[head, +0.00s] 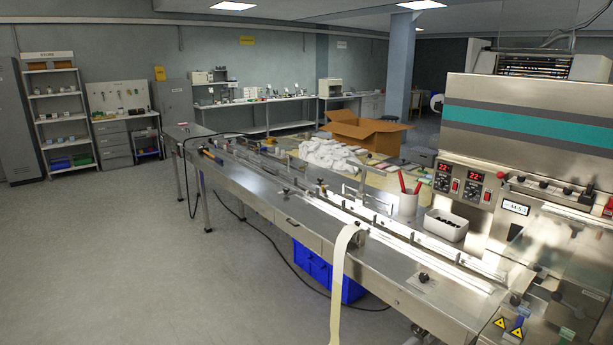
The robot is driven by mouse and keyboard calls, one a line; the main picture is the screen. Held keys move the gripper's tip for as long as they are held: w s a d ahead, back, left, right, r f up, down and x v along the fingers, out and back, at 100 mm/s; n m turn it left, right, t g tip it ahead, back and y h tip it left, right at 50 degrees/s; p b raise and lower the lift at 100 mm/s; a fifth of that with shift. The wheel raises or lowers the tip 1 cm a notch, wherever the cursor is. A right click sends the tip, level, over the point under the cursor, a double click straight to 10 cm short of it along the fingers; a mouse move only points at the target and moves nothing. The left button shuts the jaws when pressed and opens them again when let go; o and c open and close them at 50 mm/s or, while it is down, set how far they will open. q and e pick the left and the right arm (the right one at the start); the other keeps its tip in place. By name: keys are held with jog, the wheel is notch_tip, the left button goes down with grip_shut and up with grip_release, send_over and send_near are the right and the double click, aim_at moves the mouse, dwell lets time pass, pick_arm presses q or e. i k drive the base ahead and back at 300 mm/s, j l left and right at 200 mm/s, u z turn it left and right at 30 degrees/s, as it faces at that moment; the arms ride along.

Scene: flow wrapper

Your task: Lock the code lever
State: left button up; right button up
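The flow wrapper (535,125) stands at the right, a steel machine with a teal stripe. Its front has two red digital displays (474,177), and a small white display (515,208) is further right. Several small dark knobs or handles (567,190) sit along a ledge beside a red round knob (501,175). Another red knob (609,204) is at the right edge. I cannot tell which of these small parts is the code lever, or whether it is locked. Neither of my grippers shows in the head view.
A long steel infeed table (300,212) runs from the wrapper to the back left. A pale strip (340,290) hangs over its front edge. Blue crates (312,265) are below. The left floor is clear.

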aim_at(500, 175)
jog(key=i+j+z, duration=0.4)
jog(key=i+j, duration=0.95)
jog(key=i, duration=0.1)
